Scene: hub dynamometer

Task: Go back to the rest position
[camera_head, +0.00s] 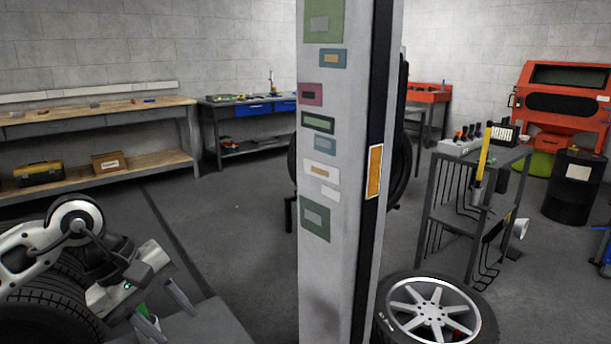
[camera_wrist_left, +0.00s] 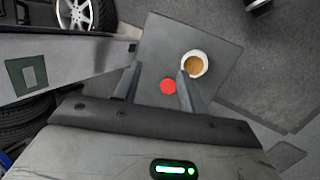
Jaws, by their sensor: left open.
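My left gripper (camera_head: 166,310) is at the lower left of the head view, above a grey flat top (camera_head: 215,325). In the left wrist view the same gripper (camera_wrist_left: 160,84) has its two fingers spread apart, with nothing held between them. Beyond the fingers, a red round thing (camera_wrist_left: 168,86) and a white cup with brown contents (camera_wrist_left: 204,70) show on the grey top (camera_wrist_left: 225,45). The cup is beside the right fingertip; I cannot tell whether they touch. My right gripper is in neither view.
A grey pillar with coloured labels (camera_head: 325,250) stands in the middle. A wheel with a tyre (camera_head: 430,312) lies at its lower right. A tool trolley (camera_head: 475,205) stands at right. A wooden bench (camera_head: 95,115) lines the back left wall. Floor (camera_head: 235,210) left of the pillar is clear.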

